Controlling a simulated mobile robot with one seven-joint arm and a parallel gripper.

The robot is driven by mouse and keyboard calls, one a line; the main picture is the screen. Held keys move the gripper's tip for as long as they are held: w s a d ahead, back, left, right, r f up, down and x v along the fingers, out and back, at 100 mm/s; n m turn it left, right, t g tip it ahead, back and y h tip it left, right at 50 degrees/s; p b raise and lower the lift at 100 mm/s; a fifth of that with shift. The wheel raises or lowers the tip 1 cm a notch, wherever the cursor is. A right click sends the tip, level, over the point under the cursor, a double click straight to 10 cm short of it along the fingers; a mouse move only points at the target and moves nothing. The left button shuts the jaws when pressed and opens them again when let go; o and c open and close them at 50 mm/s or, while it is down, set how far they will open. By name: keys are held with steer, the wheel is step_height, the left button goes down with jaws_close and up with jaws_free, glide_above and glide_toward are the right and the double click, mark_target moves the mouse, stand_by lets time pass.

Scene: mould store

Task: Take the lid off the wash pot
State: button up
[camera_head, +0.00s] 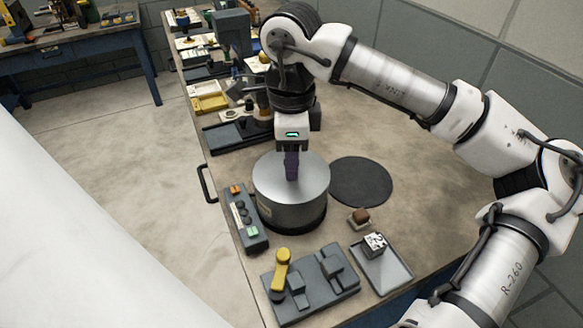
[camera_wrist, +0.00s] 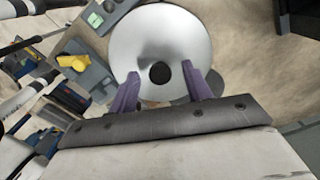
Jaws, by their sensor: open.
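The wash pot (camera_head: 290,212) is a silver cylinder standing upright on the bench, with its round metal lid (camera_head: 266,174) on top. The lid also fills the upper middle of the wrist view (camera_wrist: 165,28), with a dark round knob (camera_wrist: 159,73) at its centre. My gripper (camera_head: 291,178) is over the middle of the lid, pointing down. In the wrist view its purple fingers are open, with the knob showing between their tips and a gap on each side. The fingers hide the knob in the head view, so I cannot tell whether the tips are level with it.
A dark round mat (camera_head: 360,181) lies clear, right of the pot. A control box (camera_head: 248,218) stands close on its left. In front are a grey fixture with a yellow lever (camera_head: 281,270) and a tray (camera_head: 387,271) with a small block. Several tools crowd the bench behind.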

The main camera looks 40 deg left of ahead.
steer(key=shift+c, duration=0.2)
jaws_close()
stand_by(0.3)
